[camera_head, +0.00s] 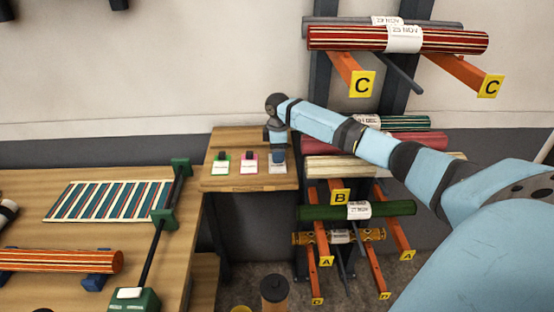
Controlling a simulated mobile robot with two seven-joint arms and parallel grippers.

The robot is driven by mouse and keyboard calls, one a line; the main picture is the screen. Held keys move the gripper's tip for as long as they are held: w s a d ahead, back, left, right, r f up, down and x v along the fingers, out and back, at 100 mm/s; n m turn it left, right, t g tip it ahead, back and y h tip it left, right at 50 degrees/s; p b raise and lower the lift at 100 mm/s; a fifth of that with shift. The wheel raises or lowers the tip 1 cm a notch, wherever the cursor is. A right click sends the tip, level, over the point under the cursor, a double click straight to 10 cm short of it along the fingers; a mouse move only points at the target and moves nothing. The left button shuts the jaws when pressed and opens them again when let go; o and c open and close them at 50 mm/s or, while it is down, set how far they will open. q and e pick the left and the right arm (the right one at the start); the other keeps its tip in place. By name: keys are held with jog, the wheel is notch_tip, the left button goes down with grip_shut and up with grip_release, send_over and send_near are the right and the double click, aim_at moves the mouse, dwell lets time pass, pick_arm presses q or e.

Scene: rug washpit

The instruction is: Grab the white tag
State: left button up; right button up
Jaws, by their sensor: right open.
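Three small tags lie in a row on the small wooden table (222,183): a green-edged one (221,168), a pink-edged one (249,168) and the white tag (278,169) at the right. Each has a small dark block on it or at its back edge. My right gripper (278,160) points down at the white tag, over its back part, and hides some of it. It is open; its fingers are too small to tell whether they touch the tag. My left gripper is not in view.
Racks of rolled rugs on orange arms (350,70) with yellow letter plates stand right of the small table, beneath and behind my right arm. A larger workbench (60,230) at left bears a striped rug (110,201) and an orange striped roll (60,261).

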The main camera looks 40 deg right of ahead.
jog(key=c, duration=1)
jog(key=shift+r, duration=0.1)
